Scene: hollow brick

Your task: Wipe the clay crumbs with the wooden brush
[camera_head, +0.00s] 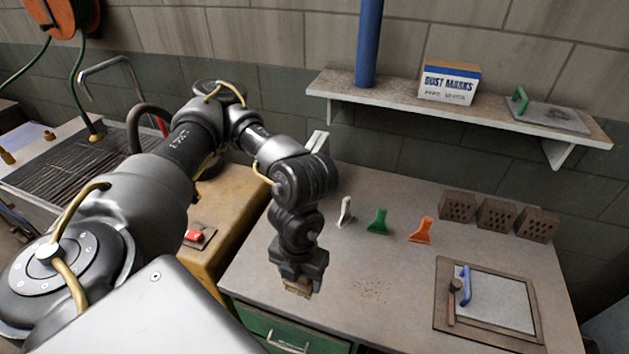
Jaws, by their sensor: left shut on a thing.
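My left gripper (299,276) points down over the front left part of the worktop. It is shut on the wooden brush (297,289), whose lower end shows as a small brown piece below the fingers. Most of the brush is hidden by the gripper. I cannot tell whether its bristles touch the worktop. The clay crumbs (370,290) are a thin scatter of small reddish-brown specks on the grey worktop (400,270), to the right of the gripper and apart from it. My right gripper is not in view.
White (345,212), green (378,221) and orange (422,230) scraper-like tools stand behind the crumbs. Several hollow bricks (497,214) line the back right. A framed plate (487,300) with a blue-handled tool lies at right. A wall shelf (400,97) overhangs the back.

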